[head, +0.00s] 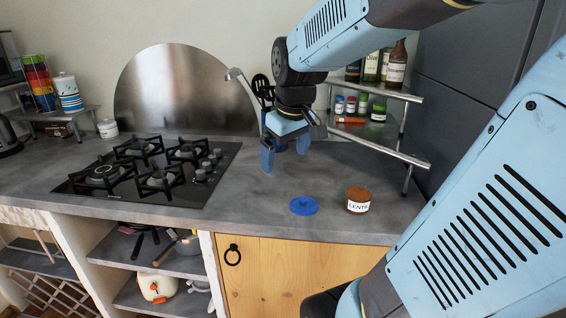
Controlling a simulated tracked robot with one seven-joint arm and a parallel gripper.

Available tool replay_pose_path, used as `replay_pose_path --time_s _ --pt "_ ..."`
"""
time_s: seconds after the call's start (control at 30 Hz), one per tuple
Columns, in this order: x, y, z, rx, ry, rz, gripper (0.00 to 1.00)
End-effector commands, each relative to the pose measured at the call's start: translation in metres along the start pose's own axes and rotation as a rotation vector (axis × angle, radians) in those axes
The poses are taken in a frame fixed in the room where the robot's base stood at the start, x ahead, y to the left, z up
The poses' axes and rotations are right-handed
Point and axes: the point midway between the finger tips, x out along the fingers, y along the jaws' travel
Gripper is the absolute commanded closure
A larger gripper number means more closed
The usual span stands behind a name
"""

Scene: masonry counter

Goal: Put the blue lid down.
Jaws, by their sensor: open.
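The blue lid (303,206) lies flat on the grey counter near its front edge, with its small knob facing up. My gripper (284,160) is above and behind the lid, slightly to its left, pointing down. Its two blue fingers are apart and nothing is between them. The gripper and the lid do not touch. A brown jar labelled LENTIL (358,200) stands just right of the lid; its top looks brown, and I cannot tell whether it is open.
A black gas hob (150,170) takes up the counter's left part. A corner shelf (375,140) with bottles and spice jars stands behind on the right. Utensils (262,92) stand behind my gripper. Bare counter (240,195) lies between hob and lid.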

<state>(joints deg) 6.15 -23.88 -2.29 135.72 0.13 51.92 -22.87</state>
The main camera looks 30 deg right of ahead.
Motion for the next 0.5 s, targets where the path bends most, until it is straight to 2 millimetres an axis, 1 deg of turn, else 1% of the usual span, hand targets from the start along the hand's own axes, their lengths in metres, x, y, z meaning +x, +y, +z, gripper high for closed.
replay_pose_path --time_s 0.03,0.1,0.3,0.4,0.5 --pt "-0.009 -0.01 0.007 0.022 0.027 0.006 0.0" --pt "-0.019 -0.021 0.015 0.062 0.061 0.01 0.0" --pt "-0.04 -0.05 0.041 0.171 0.15 0.013 0.0" --pt "-0.045 -0.06 0.051 0.212 0.181 0.009 0.0" --pt "-0.048 -0.062 0.058 0.241 0.201 0.006 0.0"
